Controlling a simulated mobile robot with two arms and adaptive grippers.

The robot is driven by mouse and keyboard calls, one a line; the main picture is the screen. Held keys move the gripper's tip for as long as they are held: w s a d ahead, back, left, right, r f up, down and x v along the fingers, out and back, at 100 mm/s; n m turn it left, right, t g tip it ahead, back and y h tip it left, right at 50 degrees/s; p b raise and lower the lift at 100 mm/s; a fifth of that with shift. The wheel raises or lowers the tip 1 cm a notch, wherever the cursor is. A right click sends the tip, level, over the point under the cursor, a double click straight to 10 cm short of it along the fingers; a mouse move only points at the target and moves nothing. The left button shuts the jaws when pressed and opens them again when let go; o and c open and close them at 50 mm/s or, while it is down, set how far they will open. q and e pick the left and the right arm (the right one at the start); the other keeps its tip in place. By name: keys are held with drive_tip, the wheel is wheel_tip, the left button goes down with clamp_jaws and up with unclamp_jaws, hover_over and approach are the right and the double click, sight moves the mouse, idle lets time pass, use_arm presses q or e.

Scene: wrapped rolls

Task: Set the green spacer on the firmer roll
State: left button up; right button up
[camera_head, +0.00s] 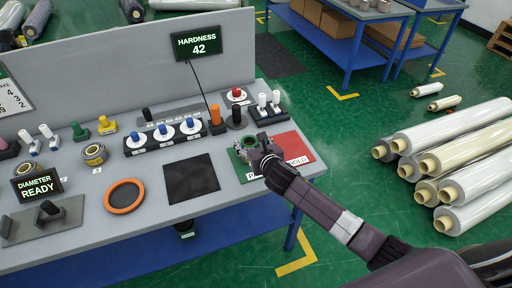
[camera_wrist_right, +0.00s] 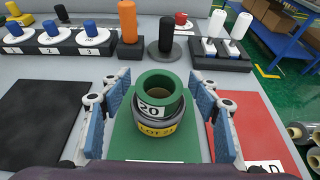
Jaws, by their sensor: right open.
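The green spacer (camera_wrist_right: 160,92), a thick ring marked 20, sits on top of a grey roll (camera_wrist_right: 159,129) with a yellow LOT 21 label. The roll stands on the green half of a mat (camera_wrist_right: 125,145); part of its grey rim shows at the spacer's right. My right gripper (camera_wrist_right: 160,108) is open, its blue-padded fingers on either side of the spacer and roll with gaps visible. In the head view my right gripper (camera_head: 261,151) partly hides the stack. Two other rolls (camera_head: 95,154) (camera_head: 27,189) with yellow labels stand at the left of the bench. My left gripper is out of view.
A sign reads HARDNESS 42 (camera_head: 197,43); another reads DIAMETER READY (camera_head: 38,185). A black pad (camera_head: 191,179) and an orange-rimmed disc (camera_head: 124,196) lie left of the mat. The red HOLD half (camera_head: 292,147) is bare. Numbered stations (camera_head: 166,136) stand behind.

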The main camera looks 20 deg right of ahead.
drive_tip(key=b+v, duration=0.1)
drive_tip(key=v, duration=1.1)
drive_tip(key=shift+s, duration=0.1)
